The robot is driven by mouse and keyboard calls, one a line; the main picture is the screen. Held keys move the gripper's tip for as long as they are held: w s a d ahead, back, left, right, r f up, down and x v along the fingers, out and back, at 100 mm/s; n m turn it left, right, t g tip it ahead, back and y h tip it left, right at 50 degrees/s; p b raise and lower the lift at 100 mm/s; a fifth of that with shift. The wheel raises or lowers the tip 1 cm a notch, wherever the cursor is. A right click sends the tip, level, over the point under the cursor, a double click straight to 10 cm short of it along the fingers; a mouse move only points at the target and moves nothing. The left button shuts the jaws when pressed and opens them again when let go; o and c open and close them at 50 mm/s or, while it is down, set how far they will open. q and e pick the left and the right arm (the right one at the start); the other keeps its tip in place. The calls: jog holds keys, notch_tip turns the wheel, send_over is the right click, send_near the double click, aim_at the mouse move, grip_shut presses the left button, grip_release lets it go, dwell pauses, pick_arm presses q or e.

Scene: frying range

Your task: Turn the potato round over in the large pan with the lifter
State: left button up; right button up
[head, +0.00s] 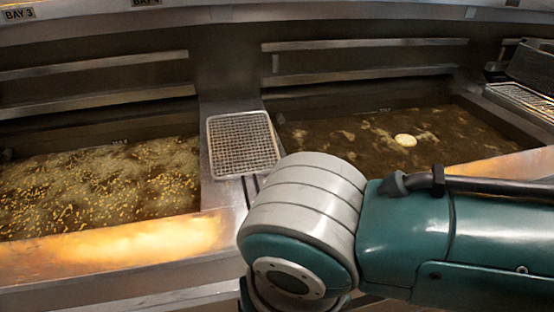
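A pale, round piece that looks like the potato round (405,140) floats in the dark bubbling oil of the right-hand vat (360,97). I see no separate pan, and I cannot tell if this vat is the large pan. I see no lifter. An arm of mine, teal and grey, comes in from the right and covers the lower right of the view, hiding part of the vat's front edge. Neither of my grippers shows.
A left-hand vat (100,244) holds bubbling oil with many small golden pieces. A wire rack (242,146) lies on the divider between the vats. Another rack (524,99) is at the far right. Metal rails run along the back wall.

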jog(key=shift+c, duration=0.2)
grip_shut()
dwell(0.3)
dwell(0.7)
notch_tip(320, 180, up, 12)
jog(key=p, duration=1.3)
jog(key=shift+p, duration=0.35)
